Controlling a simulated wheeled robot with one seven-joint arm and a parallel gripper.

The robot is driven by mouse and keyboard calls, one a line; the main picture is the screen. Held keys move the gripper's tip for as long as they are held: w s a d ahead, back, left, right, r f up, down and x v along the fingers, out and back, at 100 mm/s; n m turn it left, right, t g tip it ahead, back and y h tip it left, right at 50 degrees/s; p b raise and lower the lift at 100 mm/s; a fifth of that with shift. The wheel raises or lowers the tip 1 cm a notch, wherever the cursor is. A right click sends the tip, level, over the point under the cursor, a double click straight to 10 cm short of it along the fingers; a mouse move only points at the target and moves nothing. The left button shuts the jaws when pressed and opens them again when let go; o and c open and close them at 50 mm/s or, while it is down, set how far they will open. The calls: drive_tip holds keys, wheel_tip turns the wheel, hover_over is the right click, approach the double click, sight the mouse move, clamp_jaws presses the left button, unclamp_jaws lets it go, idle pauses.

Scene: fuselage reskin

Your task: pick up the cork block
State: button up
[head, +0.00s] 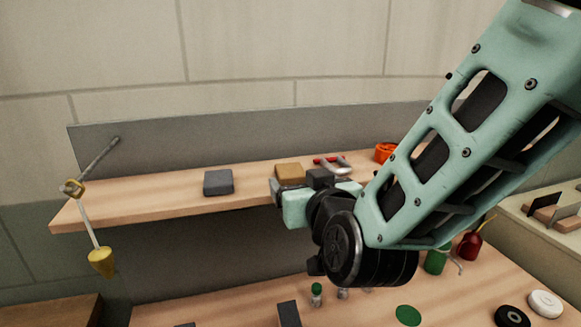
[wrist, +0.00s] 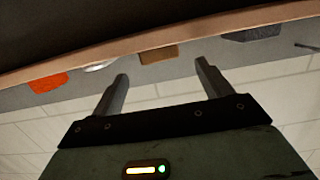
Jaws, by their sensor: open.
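The cork block (head: 289,171) is a small tan block on the wooden shelf, partly hidden by my gripper in the head view. In the wrist view the cork block (wrist: 158,54) shows at the shelf edge, between the lines of my two fingers and beyond their tips. My gripper (head: 298,183) is open and empty, at the front of the shelf just before the block. In the wrist view my gripper (wrist: 160,70) has its fingers wide apart with nothing between them. I cannot tell the exact gap to the block.
On the shelf (head: 140,205), a grey block (head: 218,182) lies left of the cork. Red-handled pliers (head: 331,164) and an orange ring-shaped item (head: 385,152) lie to the right. A grey back panel (head: 150,140) stands behind. A lower bench (head: 240,305) holds several small items.

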sight(292, 173)
drive_tip(key=shift+p+x, duration=1.3)
drive_tip(key=shift+x, duration=2)
drive_tip(key=c, duration=1.1)
